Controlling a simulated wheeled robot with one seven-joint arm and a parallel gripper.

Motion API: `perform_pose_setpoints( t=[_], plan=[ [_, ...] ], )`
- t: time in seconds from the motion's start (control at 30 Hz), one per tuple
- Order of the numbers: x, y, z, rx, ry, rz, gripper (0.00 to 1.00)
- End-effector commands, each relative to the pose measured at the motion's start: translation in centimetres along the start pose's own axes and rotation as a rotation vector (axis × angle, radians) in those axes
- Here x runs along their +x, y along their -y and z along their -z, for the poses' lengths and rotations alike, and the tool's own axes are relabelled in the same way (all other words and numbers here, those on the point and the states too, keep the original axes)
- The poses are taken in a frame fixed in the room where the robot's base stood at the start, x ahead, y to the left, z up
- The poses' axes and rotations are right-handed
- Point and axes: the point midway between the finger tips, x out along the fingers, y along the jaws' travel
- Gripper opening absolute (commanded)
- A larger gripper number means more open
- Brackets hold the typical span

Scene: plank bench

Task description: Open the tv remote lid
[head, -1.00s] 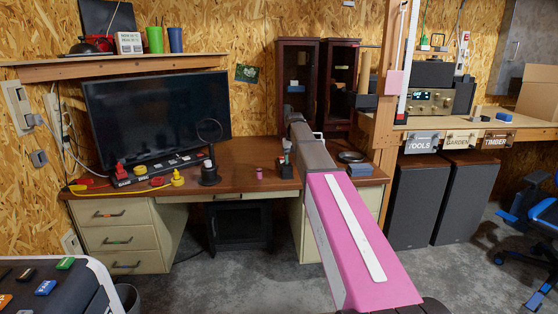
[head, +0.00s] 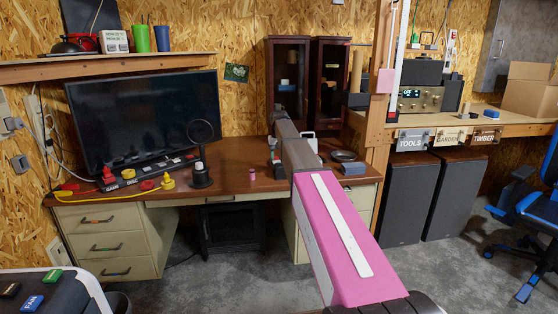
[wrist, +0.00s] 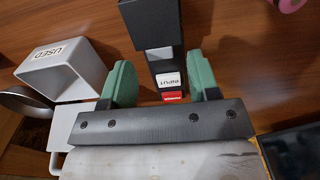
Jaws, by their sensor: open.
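In the wrist view the dark device that seems to be the TV remote (wrist: 156,58) stands out from the desk, with a grey part, a white "INPUT" label and a red label at its near end. My gripper (wrist: 160,68) is open, its two green fingers on either side of the device, with visible gaps. I cannot tell whether a lid on it is open or closed. In the head view the remote (head: 274,156) shows small on the desk, left of my arm, which hides most of my gripper.
A white box marked "USED" (wrist: 58,68) stands close beside my gripper in the wrist view. A pink cylinder (head: 252,174) stands left of the remote. A round stand (head: 201,176), a TV (head: 140,115) and a glass cabinet (head: 288,85) are on the desk (head: 225,180).

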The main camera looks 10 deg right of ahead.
Motion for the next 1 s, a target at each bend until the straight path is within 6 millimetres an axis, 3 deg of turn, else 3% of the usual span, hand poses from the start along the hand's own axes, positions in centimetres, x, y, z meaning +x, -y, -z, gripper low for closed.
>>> perform_pose_setpoints(
  t=[0.2,0.5,0.6,1.0],
  plan=[
    [1.6,0.0,0.0,0.0,-0.001,0.0,0.55],
    [1.7,0.0,0.0,0.0,-0.001,0.0,0.55],
    [1.7,0.0,0.0,0.0,-0.001,0.0,0.26],
    [1.4,0.0,-0.5,0.0,-0.052,0.0,0.25]
  ],
)
